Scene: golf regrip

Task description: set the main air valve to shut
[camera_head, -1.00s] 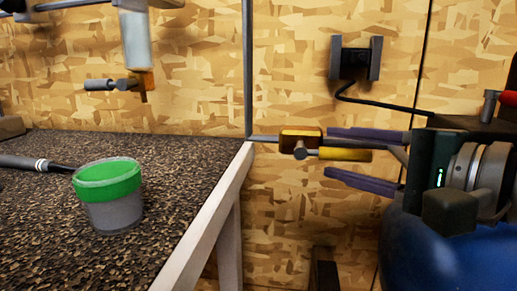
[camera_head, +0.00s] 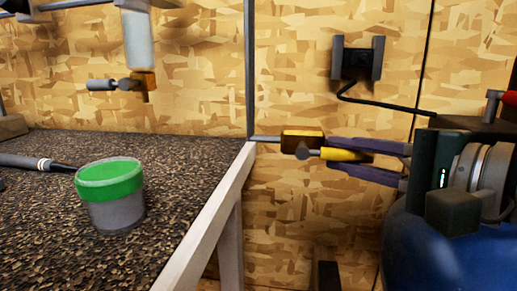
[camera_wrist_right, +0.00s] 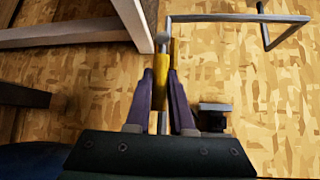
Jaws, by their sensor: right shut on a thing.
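The main air valve has a brass body (camera_head: 302,141) on a thin pipe beside the bench corner, with a yellow lever (camera_head: 342,155) pointing right, in line with the pipe in the head view. My right gripper (camera_head: 338,156) comes from the right and its purple fingers are shut on the lever. In the right wrist view the yellow lever (camera_wrist_right: 161,72) lies between the fingertips (camera_wrist_right: 160,80). The left gripper is not in view.
A workbench (camera_head: 50,215) with a dark speckled top is on the left, holding a green-lidded tub (camera_head: 112,180). A black wall outlet (camera_head: 357,60) with a cable is above. A second brass fitting (camera_head: 142,84) hangs over the bench.

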